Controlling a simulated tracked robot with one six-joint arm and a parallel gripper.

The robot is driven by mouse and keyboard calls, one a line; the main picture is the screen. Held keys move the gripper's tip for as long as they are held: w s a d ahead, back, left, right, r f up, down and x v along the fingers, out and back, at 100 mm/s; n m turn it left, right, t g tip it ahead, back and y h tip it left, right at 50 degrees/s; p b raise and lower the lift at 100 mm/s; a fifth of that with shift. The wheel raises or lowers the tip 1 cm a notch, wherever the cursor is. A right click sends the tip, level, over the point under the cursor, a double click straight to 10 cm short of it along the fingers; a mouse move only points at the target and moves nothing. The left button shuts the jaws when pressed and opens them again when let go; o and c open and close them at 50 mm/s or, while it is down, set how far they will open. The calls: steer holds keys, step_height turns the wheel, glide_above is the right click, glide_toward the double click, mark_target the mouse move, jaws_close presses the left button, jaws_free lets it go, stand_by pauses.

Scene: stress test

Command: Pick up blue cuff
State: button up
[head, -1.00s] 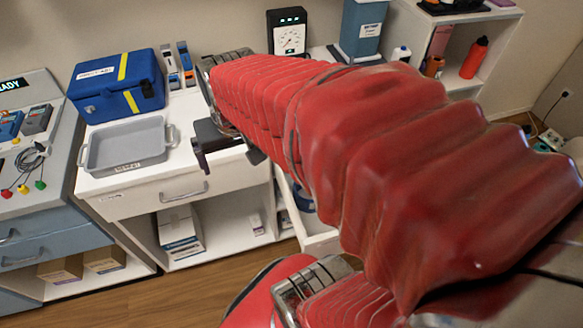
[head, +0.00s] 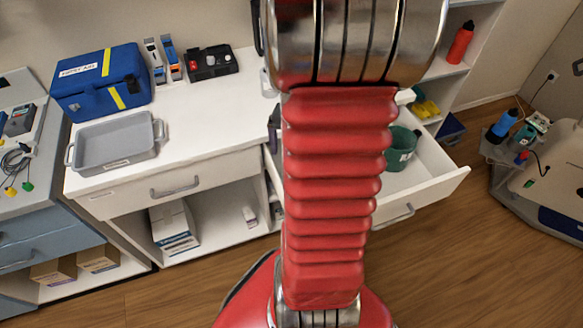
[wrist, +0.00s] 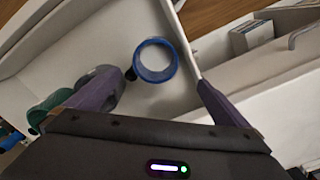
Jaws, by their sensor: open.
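The blue cuff (wrist: 156,77) is a short ring in the wrist view, inside a white drawer close to its wall. The cuff is hidden in the head view. My gripper (wrist: 158,80) is open, its dark purple fingers spread to the left and right of the cuff's place in the picture. The cuff appears between and slightly beyond the fingertips; I cannot tell the depth gap. In the head view my arm hides most of the gripper.
The open drawer (head: 440,176) holds a green cup (head: 401,150). In the wrist view, a green round thing (wrist: 46,106) and a grey one lie beside the left finger. A grey tray (head: 112,148) and blue first aid case (head: 100,82) stand on the white counter.

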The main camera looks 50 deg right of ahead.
steer(key=shift+s+d+f+m, duration=0.3)
steer(key=shift+s+d+f, duration=0.2)
steer(key=shift+d+f, duration=0.1)
step_height(320, 180, down, 9)
steer(key=shift+r, duration=0.2)
stand_by(0.5)
steer(key=shift+w+f, duration=0.15)
steer(key=shift+f, duration=1.15)
steer(key=shift+w+f, duration=0.1)
steer(key=shift+f, duration=1.2)
steer(key=shift+c, duration=0.5)
steer(key=c, duration=0.9)
